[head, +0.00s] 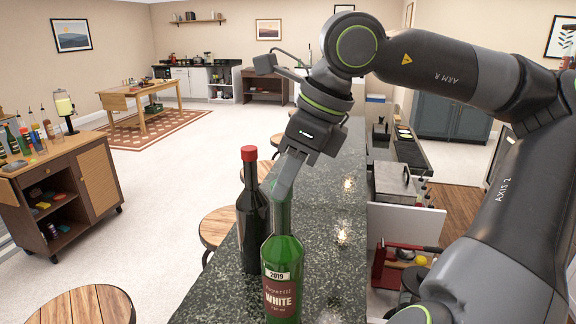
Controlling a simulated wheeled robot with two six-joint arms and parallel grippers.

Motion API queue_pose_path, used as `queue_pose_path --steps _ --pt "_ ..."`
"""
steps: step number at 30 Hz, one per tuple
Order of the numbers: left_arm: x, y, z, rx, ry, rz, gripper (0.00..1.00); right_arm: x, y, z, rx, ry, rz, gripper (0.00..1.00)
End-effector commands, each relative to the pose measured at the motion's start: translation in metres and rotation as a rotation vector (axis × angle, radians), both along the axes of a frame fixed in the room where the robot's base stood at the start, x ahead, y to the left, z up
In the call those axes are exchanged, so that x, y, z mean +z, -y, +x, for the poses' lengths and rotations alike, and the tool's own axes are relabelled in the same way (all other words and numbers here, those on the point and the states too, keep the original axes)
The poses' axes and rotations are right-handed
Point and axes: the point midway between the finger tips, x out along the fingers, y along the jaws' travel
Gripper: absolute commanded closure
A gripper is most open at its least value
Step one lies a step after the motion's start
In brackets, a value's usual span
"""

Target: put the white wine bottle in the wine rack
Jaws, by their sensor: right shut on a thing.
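The white wine bottle (281,262) is green glass with a dark red label reading "WHITE". It looks upright, at or just above the dark stone bar top (338,200); I cannot tell whether its base touches. My right gripper (287,182) comes down over its neck and is shut on it; the fingers hide the bottle's top. A dark bottle with a red cap (253,215) stands just left of and behind it, close by. My left gripper is out of view. I cannot make out a wine rack.
Wooden stools (90,306) stand along the left side of the bar. Right of the bar are a lower counter with a metal box (394,184) and a shelf with red items (388,270). A cabinet with bottles (70,190) stands at far left. The bar top behind the bottles looks mostly clear.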

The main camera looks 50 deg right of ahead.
Motion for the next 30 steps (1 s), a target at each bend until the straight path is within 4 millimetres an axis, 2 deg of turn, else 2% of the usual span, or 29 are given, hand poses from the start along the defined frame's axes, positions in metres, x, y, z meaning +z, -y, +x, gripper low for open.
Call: queue_pose_path --steps 14,15,20,30 --pt "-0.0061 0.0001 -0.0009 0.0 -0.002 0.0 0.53 -0.0059 0.0002 0.0009 -0.002 0.006 0.001 1.0" --pt "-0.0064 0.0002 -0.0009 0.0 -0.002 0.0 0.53 -0.0074 0.0001 0.0003 -0.001 0.003 -0.001 0.74" --pt "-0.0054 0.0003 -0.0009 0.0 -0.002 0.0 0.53 -0.0064 0.0 0.0003 0.0 0.001 0.0 0.54" --pt "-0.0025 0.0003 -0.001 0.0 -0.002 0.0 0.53 -0.0035 0.0001 0.0003 0.0 0.001 0.0 0.54"
